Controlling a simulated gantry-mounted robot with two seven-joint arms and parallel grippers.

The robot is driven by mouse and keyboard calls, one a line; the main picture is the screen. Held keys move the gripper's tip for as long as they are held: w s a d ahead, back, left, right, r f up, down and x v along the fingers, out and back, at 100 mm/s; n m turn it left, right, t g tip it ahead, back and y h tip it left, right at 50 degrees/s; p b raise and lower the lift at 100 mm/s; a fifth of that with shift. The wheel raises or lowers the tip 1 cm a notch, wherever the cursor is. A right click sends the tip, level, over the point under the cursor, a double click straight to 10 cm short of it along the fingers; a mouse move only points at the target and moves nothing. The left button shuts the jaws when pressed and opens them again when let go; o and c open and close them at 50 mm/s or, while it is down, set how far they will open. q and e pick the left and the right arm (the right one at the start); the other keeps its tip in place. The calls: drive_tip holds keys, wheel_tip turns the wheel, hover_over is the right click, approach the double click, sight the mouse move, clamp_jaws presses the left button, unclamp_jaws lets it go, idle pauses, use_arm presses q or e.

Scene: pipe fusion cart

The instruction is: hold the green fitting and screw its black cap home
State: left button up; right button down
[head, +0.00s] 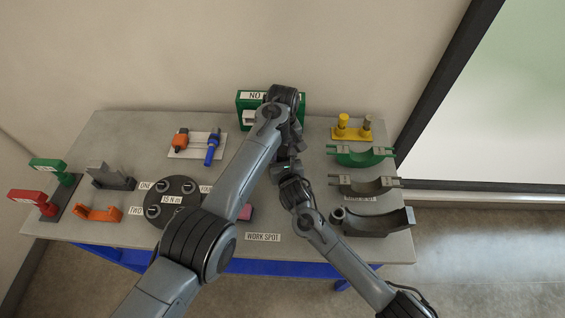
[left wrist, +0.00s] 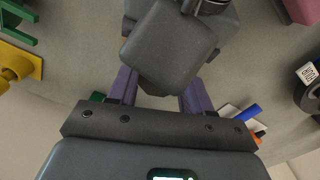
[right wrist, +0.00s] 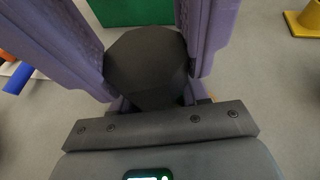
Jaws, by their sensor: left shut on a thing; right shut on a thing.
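The black cap (right wrist: 147,68) is a dark faceted piece between the purple fingers of my right gripper (right wrist: 150,55), which is shut on it. My left gripper (head: 294,150) is shut, and its purple fingers show in the left wrist view (left wrist: 160,90). A grey block of my right gripper covers its fingertips there, so what it holds is hidden; no loose green fitting shows on the table. In the head view the two grippers meet above the middle of the table, and I cannot tell how far the cap is on.
Behind stands a green box (head: 244,104) marked NO. A dark round disc (head: 180,187) and an orange-and-blue tool tray (head: 184,154) are left. Green (head: 360,157) and grey saddles (head: 362,187) and a yellow stand (head: 347,134) are right.

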use_arm(q)
drive_tip(key=shift+m, duration=0.8)
drive_tip(key=shift+c, duration=0.3)
drive_tip(key=o, duration=1.3)
drive_tip(key=shift+c, duration=0.2)
wheel_tip(320, 180, up, 12)
use_arm(e)
drive_tip(key=shift+c, duration=2.4)
unclamp_jaws()
